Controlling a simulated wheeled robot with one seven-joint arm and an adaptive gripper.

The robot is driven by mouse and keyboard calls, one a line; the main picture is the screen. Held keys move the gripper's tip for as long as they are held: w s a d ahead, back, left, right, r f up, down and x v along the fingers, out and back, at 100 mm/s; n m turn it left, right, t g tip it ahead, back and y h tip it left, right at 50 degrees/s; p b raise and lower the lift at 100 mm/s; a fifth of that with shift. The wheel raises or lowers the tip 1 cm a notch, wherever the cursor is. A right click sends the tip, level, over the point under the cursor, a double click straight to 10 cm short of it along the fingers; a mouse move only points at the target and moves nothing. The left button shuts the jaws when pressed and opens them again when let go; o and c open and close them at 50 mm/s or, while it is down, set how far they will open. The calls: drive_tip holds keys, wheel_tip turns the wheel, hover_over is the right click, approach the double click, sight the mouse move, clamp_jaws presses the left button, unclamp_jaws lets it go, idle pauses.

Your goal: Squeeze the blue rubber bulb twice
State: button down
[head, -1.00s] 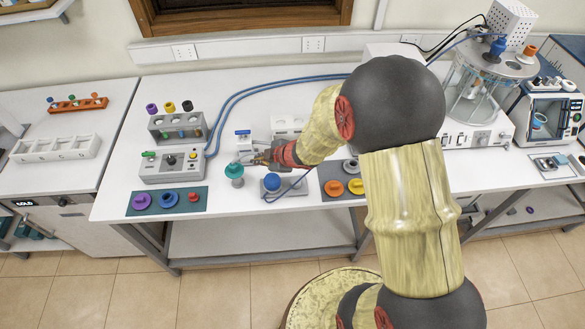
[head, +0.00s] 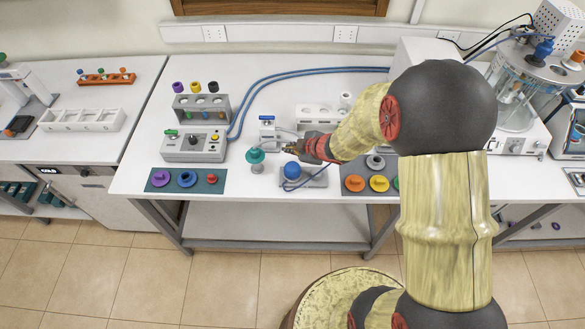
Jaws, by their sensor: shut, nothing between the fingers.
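The blue rubber bulb (head: 291,171) sits on a small grey base (head: 314,181) near the front edge of the table. A thin blue tube runs from it. My gripper (head: 292,147) is shut and empty, just behind and above the bulb, pointing left. It appears apart from the bulb. A teal stopper-like piece (head: 256,156) stands just left of my fingertips. The gripper is small in the view and its wrist hides part of the table behind.
A grey control box (head: 194,146) and rack stand at the left. A dark mat (head: 158,189) with coloured discs lies in front of it. Another mat with orange and yellow discs (head: 355,183) lies to the right. A white rack (head: 309,113) stands behind my gripper.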

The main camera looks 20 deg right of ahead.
sight(291, 167)
drive_tip(key=shift+f+b, duration=2.65)
drive_tip(key=shift+f, duration=0.6)
drive_tip(key=shift+f, duration=0.2)
drive_tip(key=shift+f, duration=0.25)
drive_tip(key=shift+f+b, duration=0.95)
drive_tip(key=shift+b, duration=0.05)
drive_tip(key=shift+r, duration=0.1)
drive_tip(key=shift+r+p, duration=1.3)
wheel_tip(291, 167, up, 5)
drive_tip(key=p, duration=0.4)
drive_tip(key=shift+p, duration=0.4)
